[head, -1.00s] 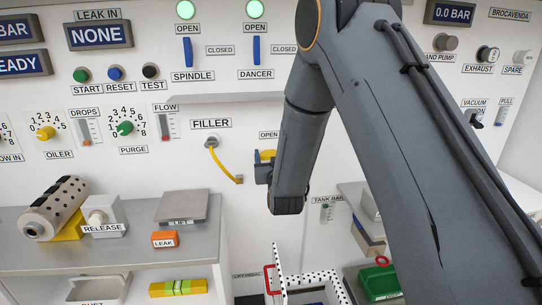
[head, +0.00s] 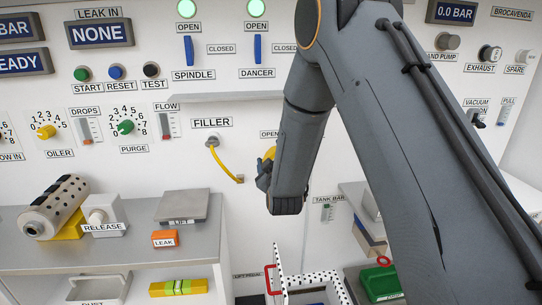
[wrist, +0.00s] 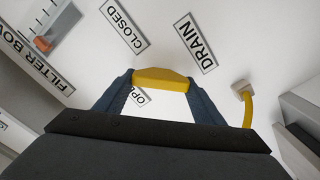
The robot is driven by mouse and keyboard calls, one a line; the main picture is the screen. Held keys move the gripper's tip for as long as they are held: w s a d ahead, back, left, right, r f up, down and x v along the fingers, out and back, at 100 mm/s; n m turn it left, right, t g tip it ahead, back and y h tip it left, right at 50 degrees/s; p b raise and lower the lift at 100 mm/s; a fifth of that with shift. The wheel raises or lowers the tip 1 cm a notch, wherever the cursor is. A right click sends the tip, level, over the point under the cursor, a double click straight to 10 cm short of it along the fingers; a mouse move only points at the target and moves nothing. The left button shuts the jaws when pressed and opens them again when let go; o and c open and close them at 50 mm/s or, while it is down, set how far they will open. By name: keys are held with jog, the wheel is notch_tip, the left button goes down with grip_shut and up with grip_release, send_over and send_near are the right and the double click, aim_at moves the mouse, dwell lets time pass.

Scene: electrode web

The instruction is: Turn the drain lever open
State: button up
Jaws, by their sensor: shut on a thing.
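The drain lever (wrist: 162,78) is a yellow bar on the white wall panel, and the wrist view shows it between my fingertips. My gripper (wrist: 160,88) is shut on it, one dark blue finger at each end. In the head view, part of the yellow lever (head: 270,153) shows tilted beside my gripper (head: 264,176), and my arm hides the rest. The DRAIN label (wrist: 195,43) and CLOSED label (wrist: 125,25) are in the wrist view. The OPEN label (wrist: 138,97) is partly covered by the lever there.
A yellow hose (head: 224,163) hangs from the FILLER fitting, left of my gripper. A spotted open box (head: 318,296) and green bin (head: 380,282) stand below.

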jog(key=n, duration=0.4)
jog(key=shift+a+f+n, duration=0.1)
jog(key=shift+n, duration=0.2)
jog(key=n, duration=0.4)
jog(key=shift+f, duration=0.15)
jog(key=shift+n, duration=0.3)
jog(key=o, duration=1.1)
jog(key=shift+c, duration=0.2)
jog(key=s, duration=0.8)
jog(key=shift+d+b, duration=0.3)
jog(key=shift+w, duration=0.1)
